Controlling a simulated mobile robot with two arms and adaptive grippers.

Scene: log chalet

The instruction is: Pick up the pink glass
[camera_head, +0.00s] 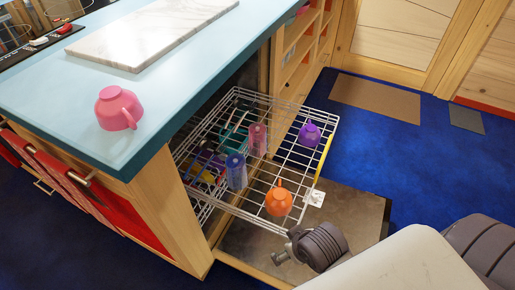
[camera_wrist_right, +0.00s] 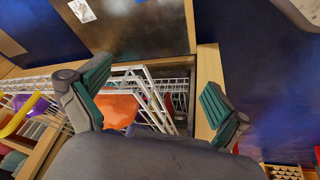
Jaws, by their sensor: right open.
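A pink glass (camera_head: 258,139) stands upright in the wire dish rack (camera_head: 220,207), behind a blue glass (camera_head: 236,171). My right gripper (camera_head: 283,256) is at the rack's near right corner in the head view, apart from the pink glass. In the right wrist view its two green-padded fingers (camera_wrist_right: 155,105) are spread wide, with nothing held. An orange cup (camera_head: 278,202) in the rack lies nearest to this gripper and shows between the fingers in the wrist view (camera_wrist_right: 117,108). I cannot make out the pink glass for sure there. My left gripper is not in view.
A purple cup (camera_head: 309,133) sits at the rack's right side. A pink cup (camera_head: 117,108) lies upside down on the blue counter (camera_head: 60,85), next to a marble board (camera_head: 150,35). The open dishwasher door (camera_head: 345,205) lies below the rack.

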